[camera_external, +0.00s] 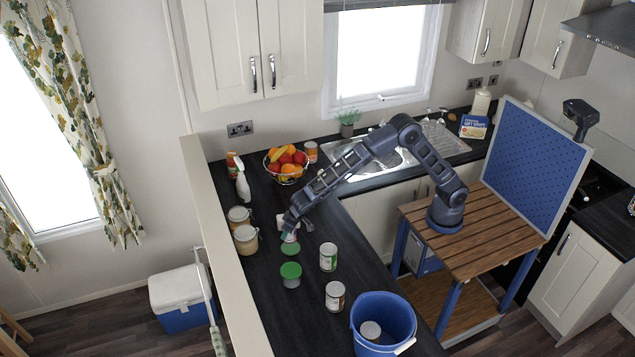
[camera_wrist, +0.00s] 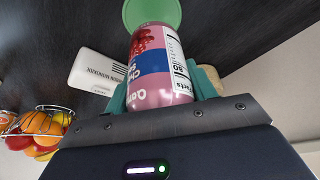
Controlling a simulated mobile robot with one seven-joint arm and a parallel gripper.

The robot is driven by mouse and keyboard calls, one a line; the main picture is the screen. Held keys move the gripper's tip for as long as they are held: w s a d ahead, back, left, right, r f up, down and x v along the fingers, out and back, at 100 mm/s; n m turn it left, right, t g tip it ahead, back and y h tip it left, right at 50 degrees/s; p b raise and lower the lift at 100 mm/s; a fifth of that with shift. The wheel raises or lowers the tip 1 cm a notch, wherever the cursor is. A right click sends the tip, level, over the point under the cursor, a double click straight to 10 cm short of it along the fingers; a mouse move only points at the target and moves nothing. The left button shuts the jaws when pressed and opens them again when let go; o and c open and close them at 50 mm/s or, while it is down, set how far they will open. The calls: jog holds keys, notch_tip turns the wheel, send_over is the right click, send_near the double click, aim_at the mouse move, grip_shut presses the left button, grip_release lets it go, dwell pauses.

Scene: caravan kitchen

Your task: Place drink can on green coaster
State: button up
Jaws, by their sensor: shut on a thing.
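The drink can (camera_wrist: 160,68) is pink with a blue band and a berry picture. My gripper (camera_external: 291,232) is shut on it, with the teal fingers on either side in the wrist view (camera_wrist: 162,92). The can shows only as a small pinkish patch in the external view (camera_external: 291,238). The green coaster (camera_external: 290,250) lies flat on the dark counter, just in front of the can. In the wrist view the coaster (camera_wrist: 152,9) is at the top edge, partly behind the can's far end. I cannot tell whether can and coaster touch.
A green-lidded tin (camera_external: 291,274) stands just in front of the coaster. Two labelled tins (camera_external: 328,257) (camera_external: 335,295) and a blue bucket (camera_external: 384,316) are to the right. A white alarm box (camera_wrist: 97,72) lies near.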

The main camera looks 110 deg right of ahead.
aim_at(288, 237)
jog(key=shift+f, duration=2.05)
jog(key=o, duration=1.2)
jog(key=shift+f, duration=0.15)
jog(key=v, duration=1.2)
jog(key=s+r+n, duration=0.2)
jog(key=s+r, duration=0.8)
jog(key=s, duration=0.2)
jog(key=s+a+r+n+y, duration=0.1)
jog(key=s+r, duration=0.2)
jog(key=s, duration=0.5)
jog(key=s+a+r+n+y, duration=0.1)
jog(key=s+r, duration=0.2)
jog(key=s, duration=0.5)
jog(key=s+a+f+n, duration=0.1)
jog(key=s, duration=0.8)
jog(key=s+a+f+n+t, duration=0.1)
jog(key=s+n, duration=0.1)
jog(key=s, duration=0.8)
jog(key=s+a+f+n+y, duration=0.1)
jog(key=s+n, duration=0.1)
jog(key=s, duration=0.7)
jog(key=shift+s+a+f, duration=0.15)
jog(key=shift+s+a, duration=0.05)
